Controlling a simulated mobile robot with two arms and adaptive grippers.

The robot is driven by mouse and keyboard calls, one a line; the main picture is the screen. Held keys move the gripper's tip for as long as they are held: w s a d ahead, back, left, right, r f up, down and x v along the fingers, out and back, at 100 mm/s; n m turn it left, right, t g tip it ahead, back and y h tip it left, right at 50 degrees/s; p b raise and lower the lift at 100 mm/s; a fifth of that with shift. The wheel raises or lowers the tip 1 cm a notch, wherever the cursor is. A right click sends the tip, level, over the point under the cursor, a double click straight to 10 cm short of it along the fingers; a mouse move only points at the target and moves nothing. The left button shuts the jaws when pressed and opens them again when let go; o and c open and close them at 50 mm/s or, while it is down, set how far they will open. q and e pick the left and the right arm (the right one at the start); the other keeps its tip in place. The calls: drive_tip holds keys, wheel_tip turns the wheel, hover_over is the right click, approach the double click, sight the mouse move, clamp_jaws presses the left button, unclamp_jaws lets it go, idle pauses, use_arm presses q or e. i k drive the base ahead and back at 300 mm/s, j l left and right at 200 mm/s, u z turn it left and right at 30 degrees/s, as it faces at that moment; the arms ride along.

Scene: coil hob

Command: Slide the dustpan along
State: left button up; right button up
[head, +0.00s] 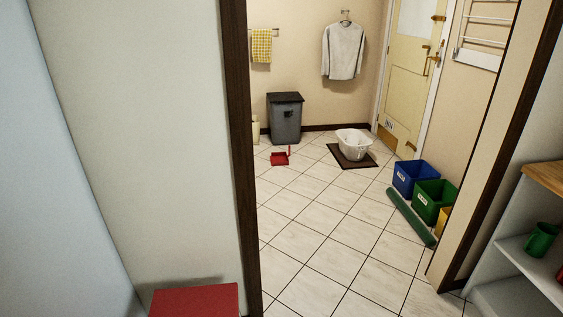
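A small red dustpan (280,158) lies on the tiled floor in the room beyond the doorway. Its short handle stands up at its right side. It sits just in front of a grey bin, and I cannot tell whether the two touch. Neither of my grippers shows in the head view, so nothing of mine is seen near the dustpan.
Beyond the dark door frame (241,160) stand the grey bin (285,122), a white basket (353,143) on a dark mat (345,161), blue (407,177) and green (431,203) crates, and a long green roll (409,217). The middle floor (325,220) is clear.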

sight(277, 158)
drive_tip(key=i+l+z, duration=0.2)
drive_tip(key=i+l, duration=0.3)
drive_tip(key=i+l+z, duration=0.25)
drive_tip(key=i+l, duration=0.3)
drive_tip(key=i+l+z, duration=0.2)
drive_tip(key=i+l, duration=0.2)
drive_tip(key=i, duration=0.25)
drive_tip(key=i+j+u, duration=0.1)
drive_tip(key=i+u, duration=0.25)
drive_tip(key=i, duration=0.65)
drive_tip(key=i+l+u, duration=0.2)
drive_tip(key=i+u, duration=0.15)
drive_tip(key=i, duration=0.65)
drive_tip(key=i+u, duration=0.15)
drive_tip(key=i, duration=1.9)
